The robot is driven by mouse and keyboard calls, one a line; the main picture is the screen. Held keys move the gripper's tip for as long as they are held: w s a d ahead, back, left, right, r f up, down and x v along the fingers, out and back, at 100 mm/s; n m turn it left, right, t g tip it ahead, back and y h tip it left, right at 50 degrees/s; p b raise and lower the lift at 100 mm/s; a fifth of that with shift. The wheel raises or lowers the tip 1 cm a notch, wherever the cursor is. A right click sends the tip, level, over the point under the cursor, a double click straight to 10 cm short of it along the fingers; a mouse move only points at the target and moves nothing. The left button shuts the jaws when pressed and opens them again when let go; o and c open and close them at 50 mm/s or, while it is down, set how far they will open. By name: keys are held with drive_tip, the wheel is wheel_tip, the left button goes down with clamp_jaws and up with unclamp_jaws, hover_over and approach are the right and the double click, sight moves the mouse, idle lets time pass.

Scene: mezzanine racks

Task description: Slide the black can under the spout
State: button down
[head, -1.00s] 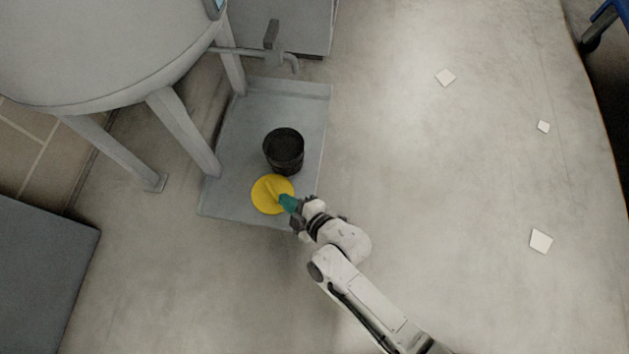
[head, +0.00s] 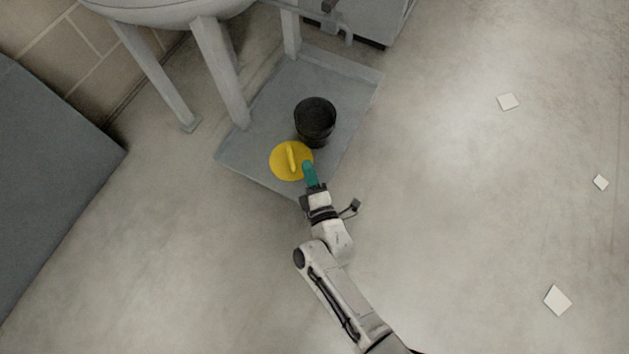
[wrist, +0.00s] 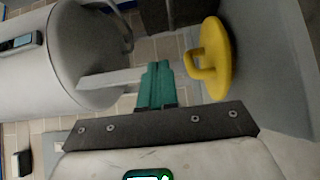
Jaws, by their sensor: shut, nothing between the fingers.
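The black can (head: 315,122), dark and open-topped, stands upright on the grey tray (head: 262,158) in the head view. My gripper (head: 307,166), with teal fingers, is shut and empty at the disc's right edge, short of the can. Whether it touches the disc is unclear.
A large pale tank (head: 165,8) on legs stands at the far left, one leg (head: 220,75) by the tray's left edge. Open floor lies to the right, with several flat white squares (head: 557,300).

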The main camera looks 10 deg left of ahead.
sight(307, 133)
drive_tip(key=w+b, duration=0.1)
drive_tip(key=w, duration=0.1)
drive_tip(key=w+b, duration=0.2)
drive_tip(key=w, duration=0.1)
drive_tip(key=shift+w+a+f, duration=0.25)
drive_tip(key=shift+w+a, duration=0.1)
drive_tip(key=shift+w+d+r+b, duration=0.15)
drive_tip(key=shift+w+b, duration=0.15)
drive_tip(key=shift+w, duration=0.15)
drive_tip(key=shift+w+d+r+b, duration=0.1)
drive_tip(key=shift+w+b, duration=0.15)
drive_tip(key=shift+w, duration=0.2)
drive_tip(key=shift+r, duration=0.1)
